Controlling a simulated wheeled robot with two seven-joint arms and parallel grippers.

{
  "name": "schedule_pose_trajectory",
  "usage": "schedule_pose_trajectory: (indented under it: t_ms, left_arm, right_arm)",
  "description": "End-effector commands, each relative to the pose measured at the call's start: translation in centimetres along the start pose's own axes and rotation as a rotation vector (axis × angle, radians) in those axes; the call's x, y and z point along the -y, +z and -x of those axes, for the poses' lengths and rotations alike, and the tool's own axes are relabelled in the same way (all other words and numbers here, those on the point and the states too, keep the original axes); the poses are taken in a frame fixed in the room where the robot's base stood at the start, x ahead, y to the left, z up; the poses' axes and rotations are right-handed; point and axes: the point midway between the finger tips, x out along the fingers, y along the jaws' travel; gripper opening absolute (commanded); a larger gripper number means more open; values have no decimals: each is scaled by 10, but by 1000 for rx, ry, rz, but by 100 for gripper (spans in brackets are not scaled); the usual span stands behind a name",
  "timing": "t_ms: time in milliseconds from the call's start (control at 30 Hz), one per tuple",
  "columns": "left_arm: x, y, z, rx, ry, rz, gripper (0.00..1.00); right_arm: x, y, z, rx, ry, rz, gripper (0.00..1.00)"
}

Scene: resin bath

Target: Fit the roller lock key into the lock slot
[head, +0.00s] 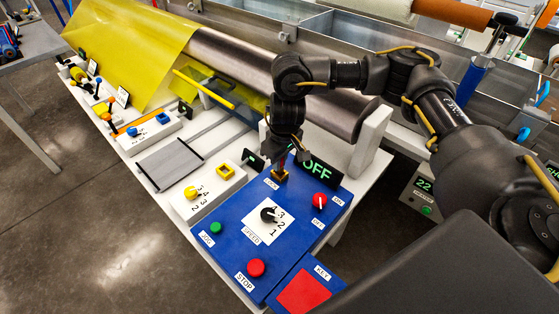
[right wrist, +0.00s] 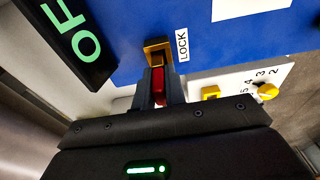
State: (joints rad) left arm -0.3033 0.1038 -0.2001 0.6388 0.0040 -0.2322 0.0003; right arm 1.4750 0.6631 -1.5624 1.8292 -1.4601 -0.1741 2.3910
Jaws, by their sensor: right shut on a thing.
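The roller lock key is red (right wrist: 158,84) and shows between the fingers of my right gripper (right wrist: 158,92) in the right wrist view. The fingers are shut on it. The lock slot is a yellow-brown block (right wrist: 157,46) beside the LOCK label on the blue panel. The key's far end is at the slot block; I cannot tell how deep it sits. In the head view my right gripper (head: 286,158) points down over the lock slot (head: 279,175) at the panel's back edge, and the key is mostly hidden there. My left gripper is not in view.
The blue panel (head: 240,223) carries a speed dial (head: 268,214), a red knob (head: 320,201), a green button (head: 215,228) and a red stop button (head: 256,268). A black OFF display (head: 318,171) stands close beside the gripper. A metal roller (head: 235,68) lies behind. A red KEY pad (head: 303,292) is in front.

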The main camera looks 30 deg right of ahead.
Motion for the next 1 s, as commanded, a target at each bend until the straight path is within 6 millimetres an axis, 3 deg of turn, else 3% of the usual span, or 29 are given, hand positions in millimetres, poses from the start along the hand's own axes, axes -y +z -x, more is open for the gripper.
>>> schedule_pose_trajectory:
  t_ms: [367,400,533,833,1000]
  left_arm:
    - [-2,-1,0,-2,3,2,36]
    - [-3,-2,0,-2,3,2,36]
    - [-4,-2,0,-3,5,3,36]
    - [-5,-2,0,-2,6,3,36]
    - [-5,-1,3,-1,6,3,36]
  right_arm:
    - [0,0,-4,0,-1,1,0]
    - [0,0,-3,-1,0,1,18]
    - [0,0,-3,-1,0,1,34]
    - [0,0,-1,-2,0,1,34]
    - [0,-2,19,-6,1,4,34]
